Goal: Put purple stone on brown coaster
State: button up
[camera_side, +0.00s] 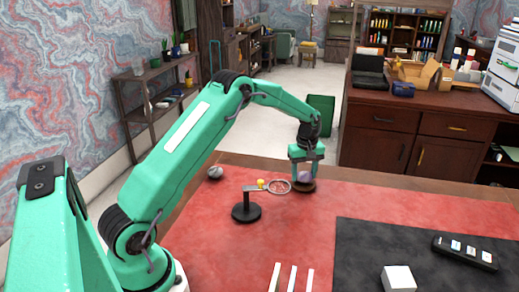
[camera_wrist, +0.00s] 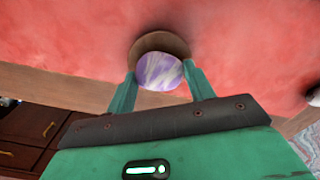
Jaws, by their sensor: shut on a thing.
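The purple stone (camera_wrist: 160,72), streaked with white, sits between the two fingers of my gripper (camera_wrist: 160,76) in the wrist view. My gripper is shut on it. The brown coaster (camera_wrist: 158,41) is a round disc on the red desk surface, and the stone overlaps its near part in this view. In the side view my gripper (camera_side: 305,172) points down at the coaster (camera_side: 304,187), with the stone (camera_side: 304,179) low between the fingers, over the coaster. I cannot tell whether the stone touches it.
A grey stone (camera_side: 215,172) lies farther left. A black mat (camera_side: 400,255) with a remote (camera_side: 465,252) and white cube (camera_side: 398,278) is at front right. Red surface between is clear.

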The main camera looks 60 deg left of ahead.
jog(key=shift+f, duration=0.1)
jog(key=o, duration=1)
jog(key=shift+o, duration=0.2)
notch_tip(320, 180, up, 12)
dwell(0.7)
